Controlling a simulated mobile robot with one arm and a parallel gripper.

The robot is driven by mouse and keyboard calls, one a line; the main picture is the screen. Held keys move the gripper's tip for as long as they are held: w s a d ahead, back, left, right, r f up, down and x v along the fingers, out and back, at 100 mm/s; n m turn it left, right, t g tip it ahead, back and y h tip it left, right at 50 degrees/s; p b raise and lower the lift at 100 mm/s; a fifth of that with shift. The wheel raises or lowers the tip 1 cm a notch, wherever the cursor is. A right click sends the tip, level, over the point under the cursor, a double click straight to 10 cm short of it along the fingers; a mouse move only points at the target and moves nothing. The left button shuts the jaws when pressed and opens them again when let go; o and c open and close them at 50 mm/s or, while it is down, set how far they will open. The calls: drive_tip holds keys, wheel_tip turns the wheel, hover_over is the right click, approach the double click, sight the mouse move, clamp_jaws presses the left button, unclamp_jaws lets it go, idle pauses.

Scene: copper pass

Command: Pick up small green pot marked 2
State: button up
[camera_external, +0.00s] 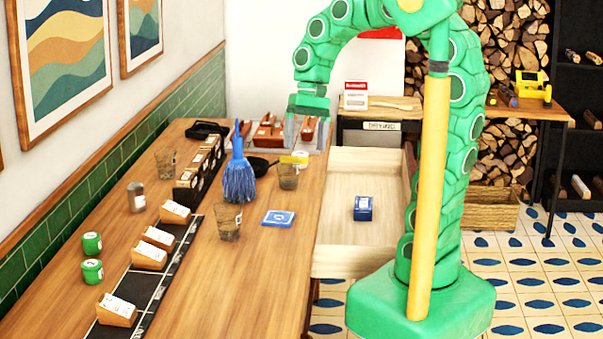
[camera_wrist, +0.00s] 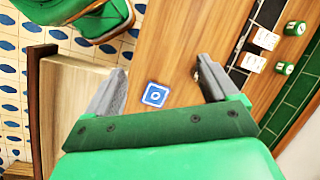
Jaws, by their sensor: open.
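Two small green pots with white labels stand on the wooden counter at the left in the external view: a rear one (camera_external: 92,243) and a front one (camera_external: 92,271). Both also show at the upper right of the wrist view, one higher (camera_wrist: 295,28) and one lower (camera_wrist: 284,67). The label marks are too small for me to tell which is 2. My gripper (camera_external: 306,132) is open and empty, high over the far part of the counter, well away from both pots. Its spread fingers (camera_wrist: 161,66) frame bare counter and a blue square in the wrist view.
A black strip (camera_external: 140,283) with tan labelled blocks lies right of the pots. A grey can (camera_external: 136,197), glasses (camera_external: 228,222), a blue brush (camera_external: 238,178) and the blue square (camera_external: 279,218) stand or lie on the counter. An open drawer (camera_external: 335,260) juts out.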

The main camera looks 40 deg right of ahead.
drive_tip(key=w+a+r+m+y, duration=0.1)
drive_tip(key=w+a+m+y, duration=0.15)
drive_tip(key=w+a, duration=0.85)
drive_tip(key=m+g+y, duration=0.5)
drive_tip(key=m+y, duration=0.1)
drive_tip(key=m, duration=0.1)
hover_over(94, 261)
drive_tip(key=w+d, duration=0.3)
drive_tip(key=d, duration=0.1)
wheel_tip(94, 261, down, 5)
drive_tip(key=shift+t, duration=0.3)
wheel_tip(94, 261, down, 19)
drive_tip(key=shift+s+a+f, duration=0.1)
drive_tip(key=shift+s, duration=0.05)
drive_tip(key=shift+f, duration=0.15)
drive_tip(key=shift+x, duration=0.75)
drive_tip(key=shift+s+r+x, duration=0.1)
drive_tip(key=shift+x, duration=0.95)
drive_tip(key=shift+s+r+x, duration=0.1)
drive_tip(key=shift+s+x, duration=0.05)
drive_tip(key=shift+x, duration=0.9)
drive_tip(key=shift+s+r+x, duration=0.1)
drive_tip(key=shift+r+x, duration=0.05)
drive_tip(key=shift+x, duration=0.9)
